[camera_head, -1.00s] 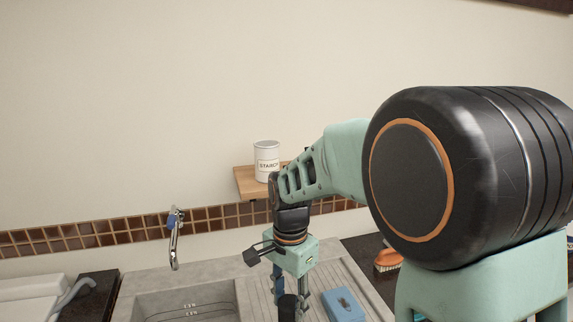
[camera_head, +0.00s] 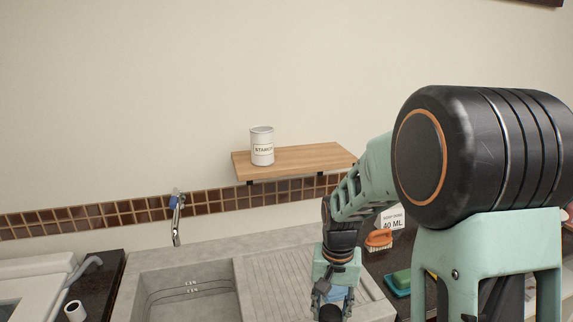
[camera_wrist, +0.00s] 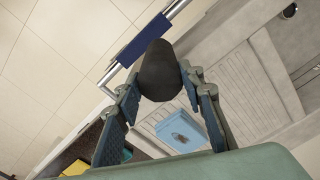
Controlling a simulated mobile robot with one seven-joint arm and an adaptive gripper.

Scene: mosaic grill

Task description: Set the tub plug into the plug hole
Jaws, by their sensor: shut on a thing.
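My gripper (camera_head: 333,298) is over the ribbed drainer, right of the sink basin in the head view. In the wrist view its two fingers (camera_wrist: 160,88) are closed on a dark, rounded piece, which I take to be the tub plug (camera_wrist: 160,70). Its dark end also shows below the gripper in the head view (camera_head: 330,313). A small dark round opening with a pale rim, apparently the plug hole (camera_wrist: 289,11), is at the top right of the wrist view, well apart from the plug. The head view does not show it.
The grey sink basin (camera_head: 150,299) has a tap (camera_head: 176,218) behind it. A blue block (camera_wrist: 182,130) lies on the drainer (camera_wrist: 240,85). An orange brush (camera_head: 379,240) and a green item (camera_head: 398,281) lie to the right. A starch can (camera_head: 262,147) stands on a shelf (camera_head: 310,158).

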